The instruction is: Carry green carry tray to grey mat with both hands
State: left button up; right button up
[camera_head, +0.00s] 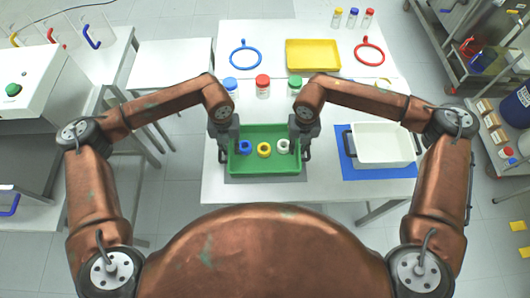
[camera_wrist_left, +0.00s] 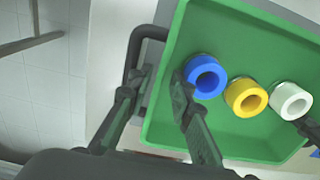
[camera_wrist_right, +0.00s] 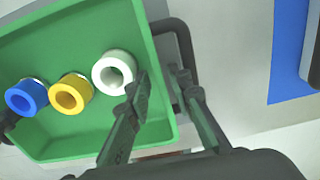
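My left gripper (camera_wrist_left: 153,84) is open at the tray's left end, one finger inside the wall and one by the black handle (camera_wrist_left: 133,52). My right gripper (camera_wrist_right: 160,80) is open at the right end, its fingers likewise either side of the wall, near that handle (camera_wrist_right: 184,45).
A white tray (camera_head: 383,162) on a blue mat (camera_head: 346,158) stands close to the right. Jars with blue (camera_head: 230,84), red (camera_head: 263,81) and green (camera_head: 293,89) lids stand behind. A yellow tray (camera_head: 313,55) lies farther back.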

pick_arm(q)
notch_tip(320, 180, up, 8)
jog(key=shift+w+f, duration=0.1)
jog(key=shift+f, duration=0.05)
pick_arm(e)
jog(key=shift+r, duration=0.15)
notch_tip(320, 180, up, 12)
jog(key=shift+w+f, duration=0.15)
jog(key=shift+f, duration=0.05)
dwell(0.5)
dwell(0.4)
